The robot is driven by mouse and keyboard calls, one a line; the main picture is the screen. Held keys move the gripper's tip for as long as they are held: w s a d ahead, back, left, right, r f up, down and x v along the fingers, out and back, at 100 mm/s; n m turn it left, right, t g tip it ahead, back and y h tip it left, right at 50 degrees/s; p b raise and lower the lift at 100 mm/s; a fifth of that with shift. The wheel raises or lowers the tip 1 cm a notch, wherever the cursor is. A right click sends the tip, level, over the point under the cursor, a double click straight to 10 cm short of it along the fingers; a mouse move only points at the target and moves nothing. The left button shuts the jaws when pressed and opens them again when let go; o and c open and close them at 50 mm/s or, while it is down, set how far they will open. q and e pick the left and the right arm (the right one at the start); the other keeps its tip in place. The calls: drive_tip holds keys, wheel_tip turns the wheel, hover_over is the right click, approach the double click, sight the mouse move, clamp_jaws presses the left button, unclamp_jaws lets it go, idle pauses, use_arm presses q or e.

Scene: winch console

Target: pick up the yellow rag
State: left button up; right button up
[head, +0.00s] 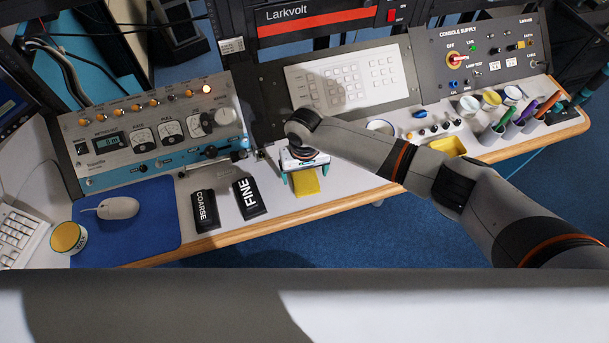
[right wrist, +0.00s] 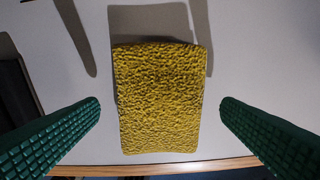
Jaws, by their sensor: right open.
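The yellow rag (head: 306,184) lies flat on the console's white desk top, near its front edge. In the right wrist view the rag (right wrist: 158,98) is a textured yellow rectangle in the middle of the picture. My right gripper (head: 305,183) is over the rag, pointing down. In the right wrist view its green ribbed fingers (right wrist: 160,105) stand apart, one on each side of the rag, with a gap to it on both sides. Part of the rag is hidden under the gripper in the head view. My left gripper is not in view.
The FINE pedal (head: 249,198) and COARSE pedal (head: 205,210) stand left of the rag. A blue mat (head: 150,215) with a mouse (head: 118,208) lies further left. The wooden desk edge (right wrist: 200,167) is close in front.

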sight(304, 176)
drive_tip(key=shift+f, duration=0.7)
drive_tip(key=c, duration=1.1)
drive_tip(key=shift+o, duration=0.2)
drive_tip(key=shift+r, duration=0.2)
wheel_tip(304, 176, up, 10)
drive_tip(key=shift+f, duration=0.1)
drive_tip(key=shift+o, duration=1)
drive_tip(key=shift+c, duration=0.6)
